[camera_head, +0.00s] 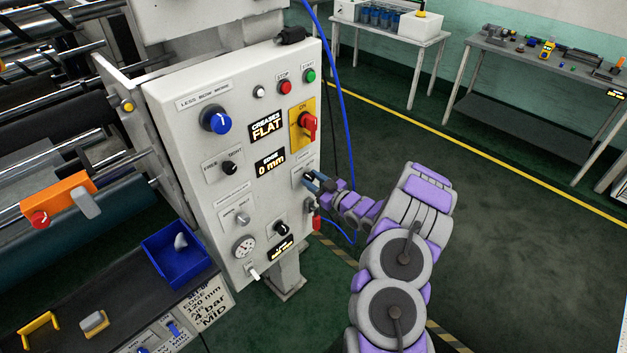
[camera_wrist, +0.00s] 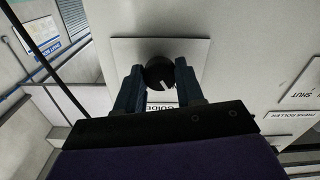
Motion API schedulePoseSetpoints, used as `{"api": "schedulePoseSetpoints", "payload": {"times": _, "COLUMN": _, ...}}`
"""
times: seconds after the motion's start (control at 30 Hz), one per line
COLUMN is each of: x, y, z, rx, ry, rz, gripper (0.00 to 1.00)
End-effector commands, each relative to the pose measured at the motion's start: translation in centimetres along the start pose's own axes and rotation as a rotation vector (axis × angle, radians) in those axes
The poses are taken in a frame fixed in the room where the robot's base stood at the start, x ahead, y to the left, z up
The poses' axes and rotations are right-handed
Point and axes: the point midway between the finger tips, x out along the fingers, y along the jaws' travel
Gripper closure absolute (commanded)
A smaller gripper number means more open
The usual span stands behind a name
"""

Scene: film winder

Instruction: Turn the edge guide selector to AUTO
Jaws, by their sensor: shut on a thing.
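The edge guide selector is a small round black knob (camera_wrist: 159,72) with a white pointer line, on a pale plate (camera_wrist: 120,48) in the wrist view. Its line points down and slightly right there. My gripper (camera_wrist: 161,78) has its two blue-grey fingers on either side of the knob, shut on it. The label below is partly hidden behind my fingers; "GUIDE" can be partly read. No AUTO mark is readable. In the head view my gripper (camera_head: 314,181) is at the right edge of the control panel (camera_head: 205,135) and mostly covers the knob.
A red rotary switch (camera_head: 308,124) on a yellow plate sits above my gripper. A black knob (camera_head: 281,229) and a lit display (camera_head: 281,249) are below left. A blue cable (camera_head: 339,90) hangs close by on the right. The floor to the right is clear.

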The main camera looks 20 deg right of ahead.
Motion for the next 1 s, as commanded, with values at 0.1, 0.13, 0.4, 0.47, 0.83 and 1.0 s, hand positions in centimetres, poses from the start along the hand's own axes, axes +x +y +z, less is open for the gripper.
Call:
{"api": "schedulePoseSetpoints", "payload": {"times": 0.1, "x": 0.03, "y": 0.21, "z": -0.21, "rx": -0.002, "ry": 0.005, "rz": 0.002, "gripper": 0.92}}
{"api": "schedulePoseSetpoints", "payload": {"times": 0.13, "x": 0.03, "y": 0.22, "z": -0.22, "rx": -0.001, "ry": 0.006, "rz": 0.001, "gripper": 0.93}}
{"api": "schedulePoseSetpoints", "payload": {"times": 0.4, "x": 0.04, "y": 0.27, "z": -0.43, "rx": 0.030, "ry": 0.008, "rz": 0.000, "gripper": 0.93}}
{"api": "schedulePoseSetpoints", "payload": {"times": 0.47, "x": 0.04, "y": 0.31, "z": -0.49, "rx": 0.053, "ry": 0.008, "rz": 0.001, "gripper": 0.93}}
{"api": "schedulePoseSetpoints", "payload": {"times": 0.83, "x": 0.03, "y": 0.53, "z": -0.73, "rx": 0.324, "ry": 0.009, "rz": 0.001, "gripper": 0.93}}
{"api": "schedulePoseSetpoints", "payload": {"times": 1.0, "x": 0.03, "y": 0.63, "z": -0.66, "rx": 0.486, "ry": 0.010, "rz": 0.000, "gripper": 0.93}}
